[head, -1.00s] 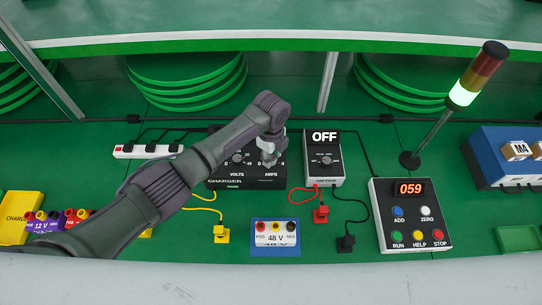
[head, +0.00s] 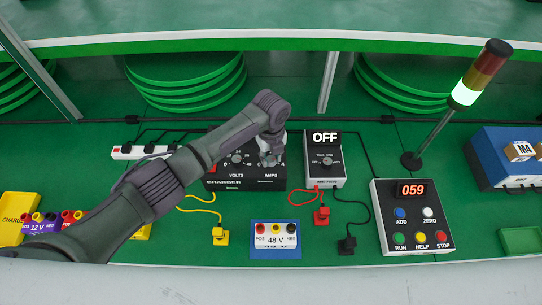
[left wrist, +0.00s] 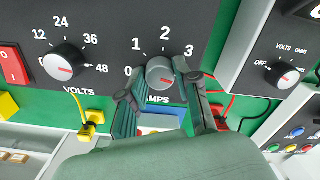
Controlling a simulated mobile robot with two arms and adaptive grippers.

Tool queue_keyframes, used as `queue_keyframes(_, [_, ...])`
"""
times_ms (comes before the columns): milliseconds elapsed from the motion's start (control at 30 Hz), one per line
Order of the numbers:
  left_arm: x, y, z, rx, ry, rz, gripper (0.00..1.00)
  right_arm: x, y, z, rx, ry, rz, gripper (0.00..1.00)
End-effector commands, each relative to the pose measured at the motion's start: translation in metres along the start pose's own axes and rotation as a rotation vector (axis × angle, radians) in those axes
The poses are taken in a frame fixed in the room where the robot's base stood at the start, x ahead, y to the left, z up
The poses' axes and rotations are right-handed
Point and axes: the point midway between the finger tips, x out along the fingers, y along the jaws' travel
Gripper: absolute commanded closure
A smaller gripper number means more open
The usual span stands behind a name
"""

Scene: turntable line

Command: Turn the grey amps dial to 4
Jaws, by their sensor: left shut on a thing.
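The black charger box (head: 262,183) has a volts dial (head: 238,158) and an amps dial, which my left gripper (head: 268,156) covers in the head view. In the left wrist view the grey amps dial (left wrist: 160,70) sits between the two fingers of my left gripper (left wrist: 160,86), which is shut on it. The numbers 0, 1, 2 and 3 show around the dial. No 4 is readable there; the right finger covers that side. A red mark shows low on the dial; its exact reading is unclear. My right gripper is in neither view.
The meter (head: 325,165), reading OFF, stands close to the charger's right. The white volts dial (left wrist: 65,63) is left of the amps dial. A 48 V block (head: 276,240) lies in front. A button panel (head: 412,218) showing 059 stands to the right.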

Motion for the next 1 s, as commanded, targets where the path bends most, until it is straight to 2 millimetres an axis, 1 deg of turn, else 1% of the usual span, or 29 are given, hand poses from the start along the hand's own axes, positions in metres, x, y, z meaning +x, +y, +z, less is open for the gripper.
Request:
queue_keyframes(300, [-0.002,-0.001,0.001,0.002,-0.002,-0.003,1.00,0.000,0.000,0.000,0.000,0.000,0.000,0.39])
queue_keyframes(333, [-0.002,-0.001,0.001,0.002,-0.002,-0.003,0.65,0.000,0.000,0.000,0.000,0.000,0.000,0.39])
queue_keyframes(467, [-0.001,-0.001,0.000,0.002,-0.002,-0.003,0.43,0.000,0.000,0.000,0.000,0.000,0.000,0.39])
queue_keyframes(800, [-0.003,0.000,0.000,0.001,-0.001,-0.001,0.43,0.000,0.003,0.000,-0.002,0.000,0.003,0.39])
queue_keyframes(867, [-0.007,-0.001,0.001,0.001,-0.001,-0.002,0.43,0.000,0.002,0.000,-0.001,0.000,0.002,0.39])
queue_keyframes(967, [-0.022,-0.001,0.001,0.001,-0.003,-0.004,0.43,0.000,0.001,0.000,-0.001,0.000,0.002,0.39])
queue_keyframes(1000, [-0.030,-0.001,0.001,0.001,-0.005,-0.004,0.43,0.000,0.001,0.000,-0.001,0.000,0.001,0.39])
